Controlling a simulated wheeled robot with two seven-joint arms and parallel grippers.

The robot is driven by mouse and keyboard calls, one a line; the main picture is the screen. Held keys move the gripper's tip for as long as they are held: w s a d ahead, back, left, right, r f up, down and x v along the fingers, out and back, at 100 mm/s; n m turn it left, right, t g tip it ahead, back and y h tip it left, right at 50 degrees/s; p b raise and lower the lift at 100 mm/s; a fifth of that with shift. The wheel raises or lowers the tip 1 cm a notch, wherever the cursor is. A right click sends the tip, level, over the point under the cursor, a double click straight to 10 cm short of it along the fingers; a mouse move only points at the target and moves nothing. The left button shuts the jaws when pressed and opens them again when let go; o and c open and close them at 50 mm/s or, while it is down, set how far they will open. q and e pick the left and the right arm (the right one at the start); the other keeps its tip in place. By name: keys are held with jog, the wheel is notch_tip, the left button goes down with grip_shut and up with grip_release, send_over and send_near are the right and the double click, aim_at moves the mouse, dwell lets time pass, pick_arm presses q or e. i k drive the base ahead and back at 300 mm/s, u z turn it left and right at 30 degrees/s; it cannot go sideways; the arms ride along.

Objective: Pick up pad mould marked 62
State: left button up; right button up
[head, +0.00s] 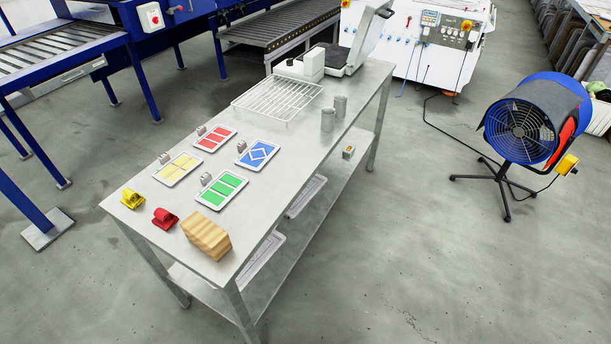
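Several flat white-rimmed plates lie on the steel table, and they may be the pad moulds. One has yellow bars (178,169), one red bars (215,138), one a blue face with a white diamond outline (258,155), and one green bars (222,190). Small grey pieces stand at the upper left edges of the plates. A yellow piece (132,199) and a red piece (165,217) sit near the table's left end. No number 62 is readable on anything. Neither of my grippers is in view.
A wooden block (207,236) sits at the near edge of the steel table (290,185). A wire rack (277,98), two grey cylinders (327,119) and a white device (312,65) stand farther back. A blue fan (525,125) stands right on open floor.

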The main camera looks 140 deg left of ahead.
aim_at(216, 192)
jog(key=z, duration=2.4)
jog(key=k, duration=2)
jog(key=z, duration=1.85)
